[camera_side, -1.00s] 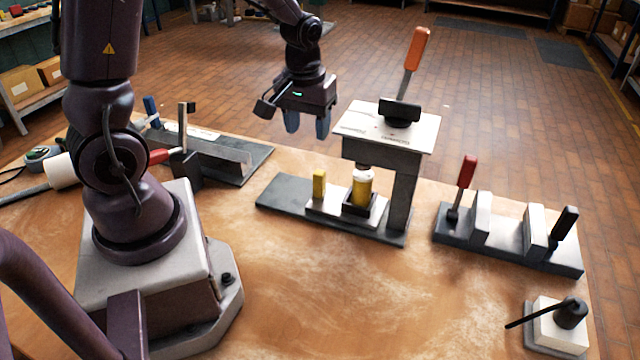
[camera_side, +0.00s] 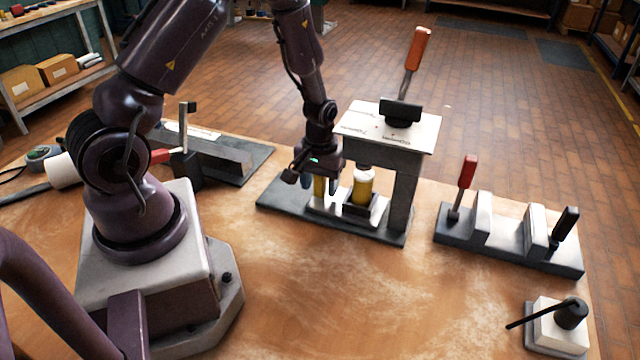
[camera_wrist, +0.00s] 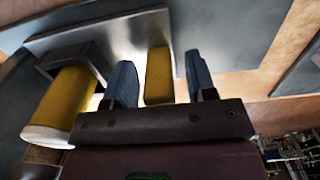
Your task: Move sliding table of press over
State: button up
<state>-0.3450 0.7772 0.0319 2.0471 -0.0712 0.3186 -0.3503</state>
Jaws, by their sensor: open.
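The press (camera_side: 402,195) stands on a dark base plate, with an orange-handled lever on its white top. Its pale sliding table (camera_side: 378,212) carries a yellow cylinder with a white top (camera_side: 362,188) in a dark holder, under the press head. A yellow post (camera_side: 320,187) stands at the table's left end. My gripper (camera_side: 319,184) is open and lowered at this post. In the wrist view the post (camera_wrist: 159,76) shows between the two blue fingers of my gripper (camera_wrist: 160,82), with visible gaps on both sides. The cylinder (camera_wrist: 62,105) is to the left there.
A fixture with a red handle (camera_side: 466,172) and a black handle stands right of the press. A white block with a black knob (camera_side: 571,314) is at the front right. A grey angled fixture (camera_side: 222,155) lies at the left. The front middle of the bench is clear.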

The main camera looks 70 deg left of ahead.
aim_at(271, 187)
jog(key=shift+f, duration=0.3)
grip_shut()
jog(key=s+a, duration=0.8)
jog(key=shift+s+a, duration=0.25)
jog(key=shift+a, duration=0.05)
grip_release()
